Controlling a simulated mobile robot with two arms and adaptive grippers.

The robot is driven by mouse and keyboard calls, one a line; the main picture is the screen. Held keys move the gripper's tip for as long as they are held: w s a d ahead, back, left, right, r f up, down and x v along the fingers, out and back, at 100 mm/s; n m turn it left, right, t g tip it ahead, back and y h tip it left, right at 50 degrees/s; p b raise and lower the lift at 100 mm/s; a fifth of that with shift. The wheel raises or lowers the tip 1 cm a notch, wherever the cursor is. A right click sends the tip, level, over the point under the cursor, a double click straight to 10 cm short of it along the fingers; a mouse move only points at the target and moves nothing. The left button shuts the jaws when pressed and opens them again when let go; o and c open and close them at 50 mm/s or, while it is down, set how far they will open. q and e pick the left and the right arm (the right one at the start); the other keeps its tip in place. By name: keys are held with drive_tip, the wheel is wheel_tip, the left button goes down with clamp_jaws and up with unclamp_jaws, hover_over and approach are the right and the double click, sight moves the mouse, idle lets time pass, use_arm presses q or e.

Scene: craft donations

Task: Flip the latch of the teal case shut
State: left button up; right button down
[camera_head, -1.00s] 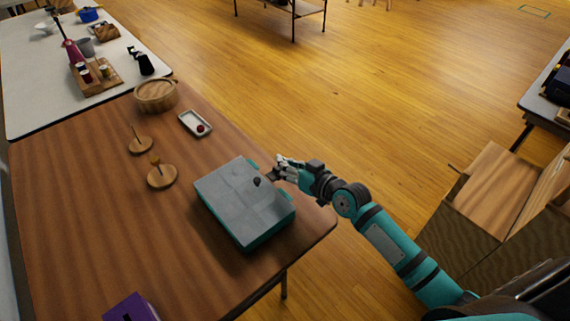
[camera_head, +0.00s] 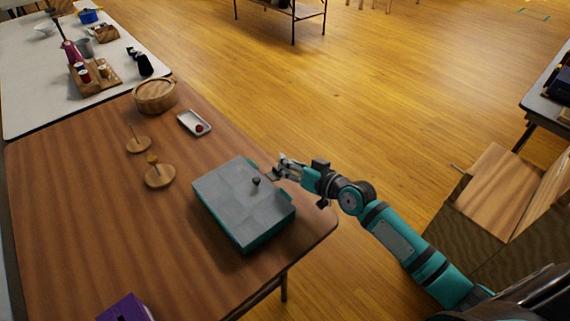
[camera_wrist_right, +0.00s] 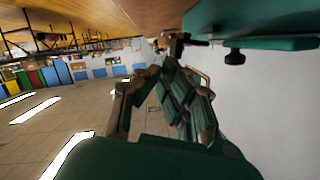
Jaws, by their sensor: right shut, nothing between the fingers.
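The teal case (camera_head: 232,190) lies closed on the brown table, with a flat grey-looking lid and teal sides. A small dark knob (camera_head: 256,181) stands on the lid near its right edge; it also shows in the right wrist view (camera_wrist_right: 235,57). My right gripper (camera_head: 275,174) is shut and empty at the case's right side, close to the edge. In the right wrist view, a small dark piece (camera_wrist_right: 177,43) is close to the fingertips; whether they touch, and the latch's position, I cannot tell. My left gripper is not in view.
Two wooden discs with pegs (camera_head: 160,176), a white tray (camera_head: 195,123) with a red item and a round wooden box (camera_head: 155,96) stand behind and left of the case. A purple box (camera_head: 126,309) is at the front. Open floor (camera_head: 370,120) lies right of the table.

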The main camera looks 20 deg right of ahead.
drive_tip(key=shift+d+f+b, duration=0.1)
drive_tip(key=shift+f+b, duration=0.15)
drive_tip(key=shift+b, duration=0.05)
drive_tip(key=shift+w+d+f+b, duration=0.1)
drive_tip(key=shift+f+b, duration=0.15)
drive_tip(key=shift+b, duration=0.15)
drive_tip(key=shift+d+f+b, duration=0.15)
drive_tip(key=shift+f+b, duration=0.15)
idle(0.3)
